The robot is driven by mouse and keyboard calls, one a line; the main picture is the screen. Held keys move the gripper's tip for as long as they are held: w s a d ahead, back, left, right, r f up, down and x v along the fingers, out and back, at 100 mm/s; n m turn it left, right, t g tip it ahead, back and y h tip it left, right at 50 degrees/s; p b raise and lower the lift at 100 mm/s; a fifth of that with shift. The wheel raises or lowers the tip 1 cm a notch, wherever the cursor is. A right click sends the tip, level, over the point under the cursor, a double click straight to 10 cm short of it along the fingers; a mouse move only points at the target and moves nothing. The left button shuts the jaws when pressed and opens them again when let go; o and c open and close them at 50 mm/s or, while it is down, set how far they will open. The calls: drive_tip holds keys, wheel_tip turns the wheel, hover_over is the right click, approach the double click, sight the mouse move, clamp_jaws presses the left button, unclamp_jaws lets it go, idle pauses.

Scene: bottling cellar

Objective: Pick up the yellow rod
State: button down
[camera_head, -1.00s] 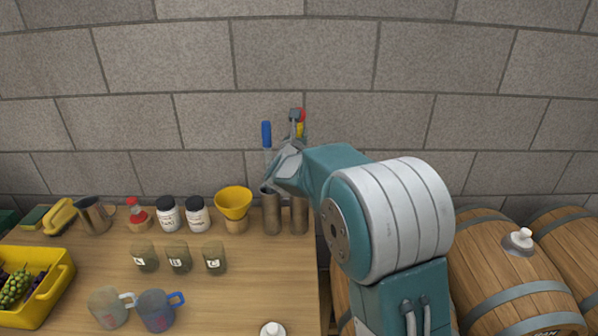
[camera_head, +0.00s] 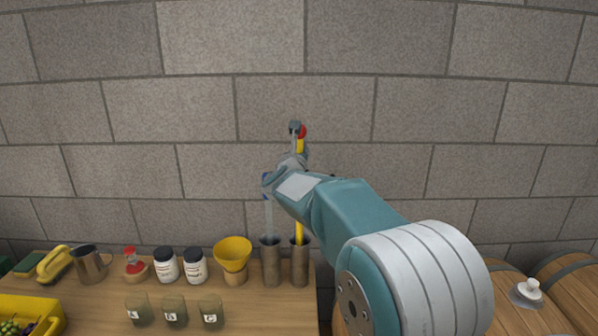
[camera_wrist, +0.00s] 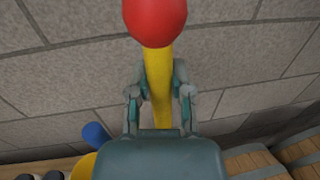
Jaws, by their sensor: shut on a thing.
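The yellow rod (camera_head: 299,232) stands upright with a red ball on its top end. My gripper (camera_head: 296,136) is shut on its upper part, just below the ball. In the wrist view the fingers (camera_wrist: 159,78) close on both sides of the yellow shaft (camera_wrist: 158,108), and the red ball (camera_wrist: 155,18) sticks out beyond them. The rod's lower part shows below my wrist and reaches the mouth of the right metal cylinder (camera_head: 299,268). Whether its end is still inside cannot be told. My wrist hides the rod's middle.
A blue-topped rod (camera_head: 268,219) stands in the left metal cylinder (camera_head: 270,268), close beside. A yellow funnel (camera_head: 232,254), white jars (camera_head: 194,267) and a metal jug (camera_head: 89,264) stand left on the table. A block wall (camera_head: 230,110) is behind; barrels (camera_head: 500,300) are at right.

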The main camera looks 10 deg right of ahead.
wheel_tip(320, 180, up, 9)
drive_tip(key=shift+f, duration=0.2)
idle(0.5)
drive_tip(key=shift+s+a, duration=0.1)
drive_tip(key=shift+s, duration=0.05)
